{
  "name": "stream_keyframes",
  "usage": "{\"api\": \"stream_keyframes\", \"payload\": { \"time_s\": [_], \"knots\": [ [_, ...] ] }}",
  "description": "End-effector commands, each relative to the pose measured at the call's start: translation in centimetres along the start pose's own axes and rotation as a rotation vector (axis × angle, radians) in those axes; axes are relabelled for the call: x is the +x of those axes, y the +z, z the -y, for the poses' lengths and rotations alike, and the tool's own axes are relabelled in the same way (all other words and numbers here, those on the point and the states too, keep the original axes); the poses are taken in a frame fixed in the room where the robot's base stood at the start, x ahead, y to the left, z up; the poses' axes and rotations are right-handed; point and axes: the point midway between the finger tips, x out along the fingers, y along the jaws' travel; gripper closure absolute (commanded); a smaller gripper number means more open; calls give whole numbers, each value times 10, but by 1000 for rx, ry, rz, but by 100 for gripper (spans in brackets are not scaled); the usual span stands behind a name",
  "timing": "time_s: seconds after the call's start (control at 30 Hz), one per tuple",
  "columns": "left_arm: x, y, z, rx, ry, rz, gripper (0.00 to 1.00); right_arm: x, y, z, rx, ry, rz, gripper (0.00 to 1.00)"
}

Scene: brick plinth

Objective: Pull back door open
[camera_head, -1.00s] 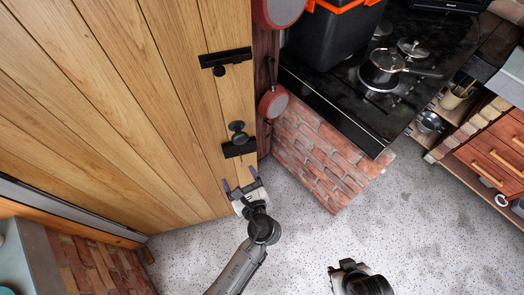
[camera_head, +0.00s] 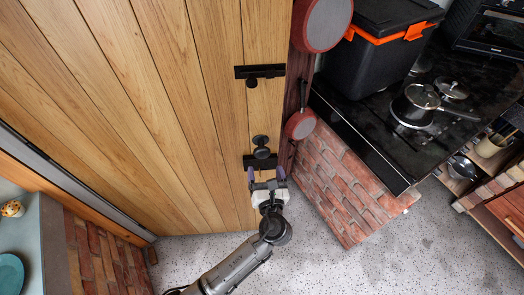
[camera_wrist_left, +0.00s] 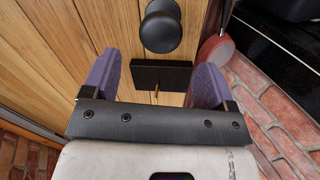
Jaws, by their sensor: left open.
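The back door (camera_head: 150,90) is a wooden plank door that fills the left and middle of the head view. It has a round black knob (camera_head: 261,148), with a black plate (camera_head: 260,162) just below it and a black latch (camera_head: 260,74) higher up. My left gripper (camera_head: 266,175) is open and empty just below the knob. In the left wrist view, its purple fingers (camera_wrist_left: 157,78) stand apart with the black plate (camera_wrist_left: 161,76) showing between them and the knob (camera_wrist_left: 161,27) beyond. No contact with the knob shows. My right gripper is out of view.
A brick plinth (camera_head: 350,185) carries a black hob (camera_head: 440,120) with pots and a black box with orange trim (camera_head: 375,50) to the right. Red pans (camera_head: 300,125) hang beside the door edge. Speckled floor (camera_head: 350,260) is clear in front.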

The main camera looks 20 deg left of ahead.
Motion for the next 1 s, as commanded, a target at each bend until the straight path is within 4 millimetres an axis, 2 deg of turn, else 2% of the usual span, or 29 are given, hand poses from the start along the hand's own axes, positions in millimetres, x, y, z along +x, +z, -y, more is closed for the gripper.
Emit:
{"api": "stream_keyframes", "payload": {
  "time_s": [0.03, 0.2, 0.4, 0.6, 0.97, 1.0],
  "knots": [
    [11, 1, 0, 1, 1, 1, 21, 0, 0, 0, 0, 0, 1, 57],
    [39, 0, 0, 2, 1, 1, 21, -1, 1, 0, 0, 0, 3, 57],
    [63, 0, 0, 1, -1, 0, 21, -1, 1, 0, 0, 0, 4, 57],
    [75, 0, 0, 0, 0, -1, 21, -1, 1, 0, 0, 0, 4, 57],
    [77, -1, 0, 0, -1, -2, 21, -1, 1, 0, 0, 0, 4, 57],
    [77, -1, 0, 0, -1, -2, 25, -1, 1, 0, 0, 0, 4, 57]
  ]
}}
